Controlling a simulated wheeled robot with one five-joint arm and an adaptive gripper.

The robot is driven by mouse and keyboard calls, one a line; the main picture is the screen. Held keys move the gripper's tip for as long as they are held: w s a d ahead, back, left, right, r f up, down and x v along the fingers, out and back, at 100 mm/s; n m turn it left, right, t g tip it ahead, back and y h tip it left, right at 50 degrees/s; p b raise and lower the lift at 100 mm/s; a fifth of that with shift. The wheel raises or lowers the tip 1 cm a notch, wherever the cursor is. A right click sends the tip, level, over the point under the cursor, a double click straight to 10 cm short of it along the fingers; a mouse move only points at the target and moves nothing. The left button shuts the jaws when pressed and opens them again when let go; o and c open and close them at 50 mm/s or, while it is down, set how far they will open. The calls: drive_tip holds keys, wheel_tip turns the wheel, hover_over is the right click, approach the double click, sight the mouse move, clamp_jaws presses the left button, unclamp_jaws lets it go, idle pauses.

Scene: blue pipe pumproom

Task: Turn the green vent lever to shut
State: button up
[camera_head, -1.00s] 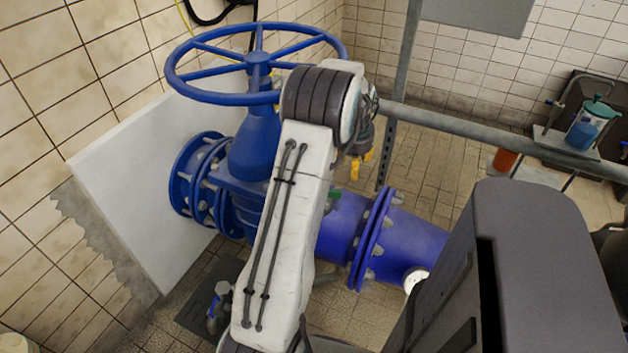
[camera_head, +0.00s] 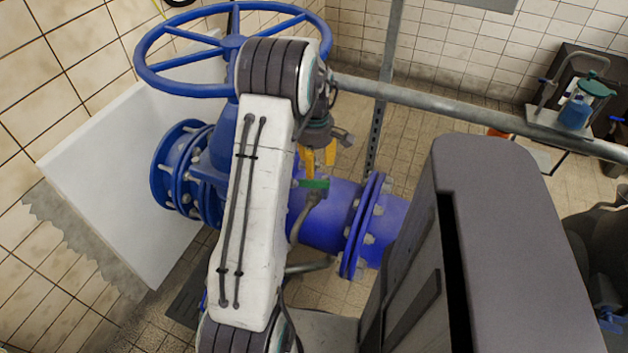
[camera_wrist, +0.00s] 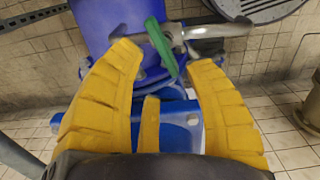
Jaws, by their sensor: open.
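The green vent lever (camera_wrist: 160,48) shows in the wrist view just beyond the fingertips, on a metal pipe fitting (camera_wrist: 215,31). In the head view the green lever (camera_head: 315,184) sits on a thin bent pipe beside the blue main pipe. My gripper (camera_wrist: 166,60) is open, with its yellow fingers apart on both sides of the lever's lower end. In the head view my gripper (camera_head: 319,161) points down just above the lever. I cannot tell whether any finger touches it. My arm hides part of the blue valve body.
A large blue handwheel (camera_head: 165,50) stands at upper left. A grey rail (camera_head: 450,106) crosses behind my gripper. A flanged blue pipe (camera_head: 334,212) runs below. A white slab (camera_head: 115,185) stands at left. A blue-green container (camera_head: 577,112) stands at far right.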

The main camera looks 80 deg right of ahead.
sight(315, 181)
drive_tip(key=shift+n, duration=1)
drive_tip(key=shift+f, duration=0.2)
drive_tip(key=shift+f+b, duration=0.3)
drive_tip(key=shift+f, duration=3.15)
drive_tip(key=shift+o, duration=0.2)
clamp_jaws()
